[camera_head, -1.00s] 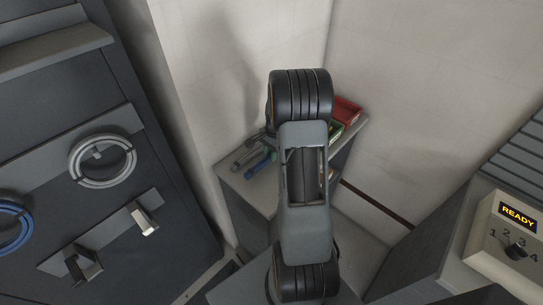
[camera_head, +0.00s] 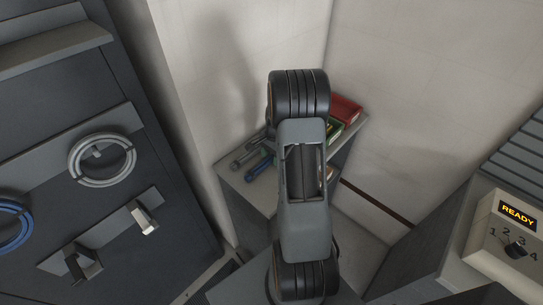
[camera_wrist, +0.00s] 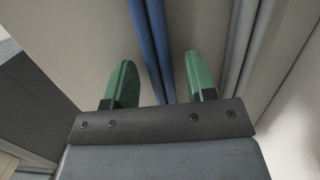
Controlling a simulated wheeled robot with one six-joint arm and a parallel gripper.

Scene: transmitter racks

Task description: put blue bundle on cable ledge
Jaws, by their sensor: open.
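The blue bundle (camera_wrist: 153,40) is long and straight and lies on a pale surface in the wrist view. In the head view a blue length (camera_head: 260,167) shows on the corner cabinet top, partly hidden by my arm. My gripper (camera_wrist: 155,85) is open, with green fingertips on either side of the blue bundle's line. The bundle is nearer the left finger's side at its far end, and I cannot tell whether either finger touches it.
Grey bundles (camera_wrist: 245,45) lie to the right of the gripper. Red (camera_head: 346,110) and green boxes stand at the cabinet's back. A grey coil (camera_head: 101,160) and a blue coil (camera_head: 14,226) hang on the left rack. A READY panel (camera_head: 516,216) stands at right.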

